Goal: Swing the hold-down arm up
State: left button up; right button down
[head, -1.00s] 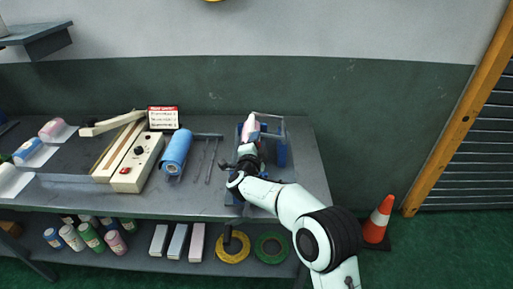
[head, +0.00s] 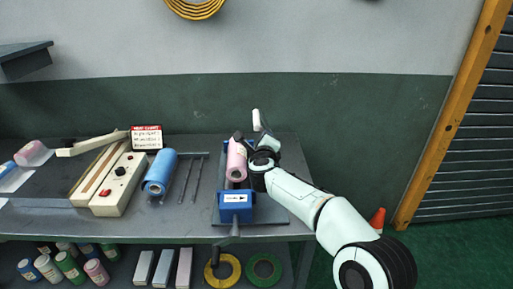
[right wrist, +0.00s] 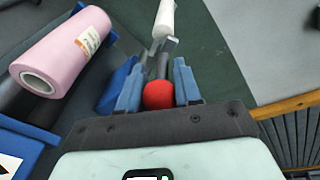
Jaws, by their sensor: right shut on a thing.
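The hold-down arm shows in the right wrist view as a dark metal bar with a red ball knob (right wrist: 158,96) at the near end and a white roller (right wrist: 164,18) at the far end. My right gripper (right wrist: 158,78) is shut on the knob, one blue finger on each side. In the head view the white roller (head: 257,120) stands up tilted behind my right gripper (head: 262,158), which hides the knob. The pink film roll (head: 237,160) lies on the blue film tower (head: 236,200), left of the gripper and apart from the roller. My left gripper is not in view.
A blue roll (head: 162,172) and thin rods (head: 198,180) lie to the left on the grey bench (head: 180,215). A cream sealer (head: 122,180) and a red-and-white sign (head: 146,137) are further left. An orange cone (head: 377,220) stands on the floor at right.

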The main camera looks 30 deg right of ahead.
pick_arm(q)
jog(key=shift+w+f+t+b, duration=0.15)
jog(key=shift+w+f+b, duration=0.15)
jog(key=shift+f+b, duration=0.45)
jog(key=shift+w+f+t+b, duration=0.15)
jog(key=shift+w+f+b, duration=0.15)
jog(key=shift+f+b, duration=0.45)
pick_arm(e)
jog(key=shift+s+d+m+t+y, duration=0.1)
jog(key=shift+s+d+m+y, duration=0.25)
jog(key=shift+d+m, duration=0.5)
jog(key=shift+s+d+m+t+y, duration=0.1)
jog(key=shift+s+d+m+y, duration=0.1)
jog(key=shift+s+d+m, duration=0.6)
jog(key=shift+s+d+m+t+y, duration=0.1)
jog(key=shift+s+d+m+y, duration=0.15)
jog(key=shift+d+m, duration=0.6)
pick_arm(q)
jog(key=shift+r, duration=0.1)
pick_arm(e)
jog(key=shift+a, duration=0.15)
jog(key=c, duration=0.8)
grip_release()
